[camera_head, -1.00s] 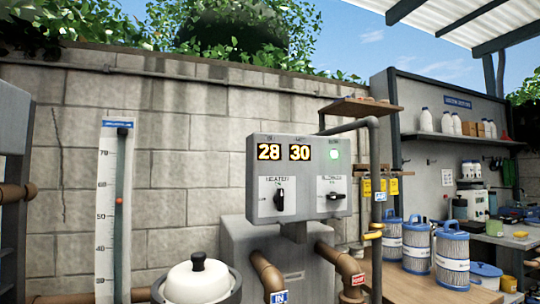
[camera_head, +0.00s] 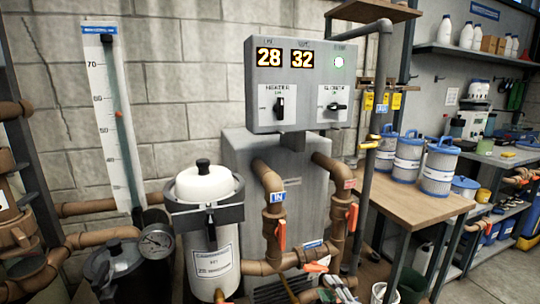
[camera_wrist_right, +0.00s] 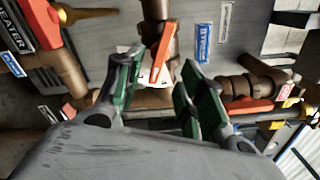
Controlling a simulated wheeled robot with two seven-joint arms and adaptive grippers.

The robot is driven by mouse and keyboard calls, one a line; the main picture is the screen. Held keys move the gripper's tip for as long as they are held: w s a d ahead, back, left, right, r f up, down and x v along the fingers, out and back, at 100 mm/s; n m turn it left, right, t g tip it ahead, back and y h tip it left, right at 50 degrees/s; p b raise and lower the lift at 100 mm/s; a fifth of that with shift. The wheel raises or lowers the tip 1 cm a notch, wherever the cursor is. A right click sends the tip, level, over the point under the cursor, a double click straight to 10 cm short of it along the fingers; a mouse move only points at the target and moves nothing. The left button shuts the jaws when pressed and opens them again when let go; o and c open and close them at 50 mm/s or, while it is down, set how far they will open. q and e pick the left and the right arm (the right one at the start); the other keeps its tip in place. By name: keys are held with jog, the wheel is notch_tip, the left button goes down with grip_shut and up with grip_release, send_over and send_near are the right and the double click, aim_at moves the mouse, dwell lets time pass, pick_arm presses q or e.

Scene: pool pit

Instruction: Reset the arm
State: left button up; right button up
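My right gripper (camera_head: 316,286) is at the bottom edge of the head view, low in front of the pipework, and only partly shows. In the right wrist view, my right gripper (camera_wrist_right: 161,66) has its green-padded fingers apart with nothing held between them. An orange valve handle (camera_wrist_right: 163,52) appears in the gap beyond the fingertips; I cannot tell how far away it is. My left gripper is not in view.
A grey heater panel (camera_head: 296,92) reads 28 and 32. Brown pipes with orange-handled valves run below it. A white-lidded pot (camera_head: 206,184) stands left, and a wooden table (camera_head: 415,206) with blue-capped filters stands right. A blue label (camera_wrist_right: 203,40) is near my right fingers.

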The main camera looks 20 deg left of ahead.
jog(key=shift+s+d, duration=0.15)
jog(key=shift+s, duration=0.05)
dwell(0.4)
